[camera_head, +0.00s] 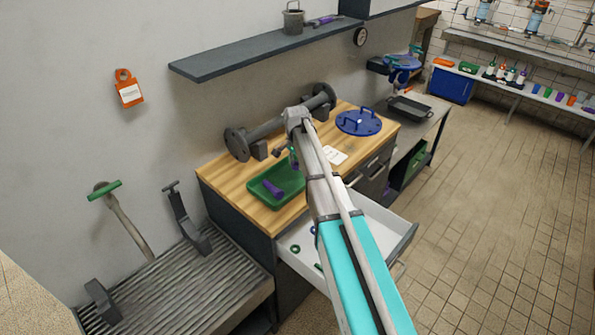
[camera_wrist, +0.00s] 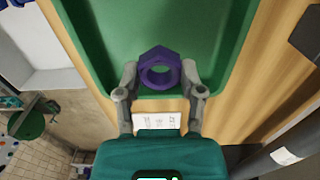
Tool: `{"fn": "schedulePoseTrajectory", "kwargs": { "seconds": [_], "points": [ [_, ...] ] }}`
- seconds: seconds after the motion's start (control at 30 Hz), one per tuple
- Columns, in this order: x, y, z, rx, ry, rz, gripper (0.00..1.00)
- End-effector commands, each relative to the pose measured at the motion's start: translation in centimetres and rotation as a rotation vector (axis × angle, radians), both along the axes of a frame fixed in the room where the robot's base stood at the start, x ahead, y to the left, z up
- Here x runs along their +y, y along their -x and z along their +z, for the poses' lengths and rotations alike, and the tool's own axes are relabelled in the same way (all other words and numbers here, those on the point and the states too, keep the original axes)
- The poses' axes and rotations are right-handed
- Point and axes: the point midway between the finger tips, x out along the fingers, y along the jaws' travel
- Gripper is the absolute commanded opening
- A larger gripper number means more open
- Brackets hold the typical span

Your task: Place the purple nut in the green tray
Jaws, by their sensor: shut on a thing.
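In the wrist view the purple nut (camera_wrist: 160,68) is a hexagonal ring with a round hole. It is pinched between the two grey fingers of my gripper (camera_wrist: 160,78). The green tray (camera_wrist: 95,35) shows behind and beyond the nut, with its raised rim at both sides. In the head view the green tray (camera_head: 262,196) lies on the wooden worktop. My gripper (camera_head: 293,157) hangs at the tray's back right, partly hidden by my arm. The nut in the fingers cannot be made out there. An elongated purple thing (camera_head: 272,188) shows in the tray.
A grey flanged pipe (camera_head: 262,130) lies behind the tray on the wooden worktop (camera_head: 225,176). A blue round cover (camera_head: 359,122) with handles and a white paper (camera_head: 334,156) are to the right. An open white drawer (camera_head: 370,229) holding small rings juts out in front.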

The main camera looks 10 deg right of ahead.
Motion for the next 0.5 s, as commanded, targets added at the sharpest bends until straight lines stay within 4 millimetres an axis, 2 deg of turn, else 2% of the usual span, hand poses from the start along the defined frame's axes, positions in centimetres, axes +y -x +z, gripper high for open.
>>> {"fn": "schedulePoseTrajectory", "kwargs": {
  "seconds": [0.03,0.2,0.5],
  "points": [
    [0.0,-0.2,-0.8,0.000,0.000,0.000,0.00],
    [0.0,-0.1,-2.3,0.000,0.000,0.000,0.00],
    [0.0,-0.1,-3.2,0.000,0.000,0.000,0.00]
  ]
}}
